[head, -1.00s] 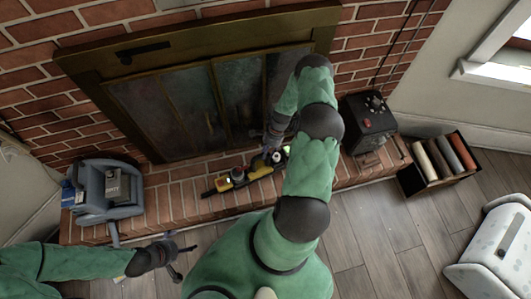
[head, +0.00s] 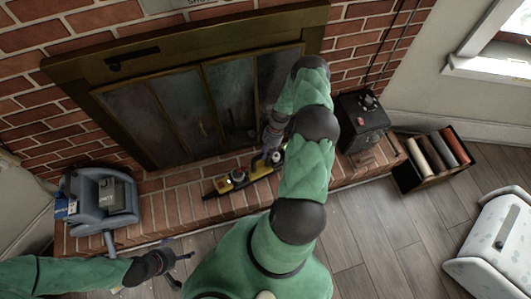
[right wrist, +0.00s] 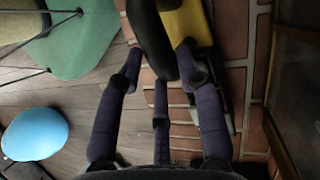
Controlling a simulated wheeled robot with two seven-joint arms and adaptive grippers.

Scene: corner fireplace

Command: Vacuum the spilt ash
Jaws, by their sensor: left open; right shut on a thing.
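A yellow and black handheld vacuum (head: 240,178) lies along the brick hearth in front of the fireplace, its dark nozzle end to the left. My right gripper (head: 272,155) is shut on it at its right end, partly hidden by my right arm. In the right wrist view my gripper fingers (right wrist: 160,78) are around the vacuum's black handle (right wrist: 152,38), beside its yellow body (right wrist: 186,22). My left gripper (head: 178,266) is open and empty, in front of the hearth at lower left. I cannot make out the ash in these views.
A blue-grey bin-like container (head: 100,205) stands on the hearth's left end. A black box (head: 362,122) stands on its right end. A crate of rolls (head: 432,160) and a white container (head: 495,245) are on the floor at right. The fireplace doors (head: 205,110) look shut.

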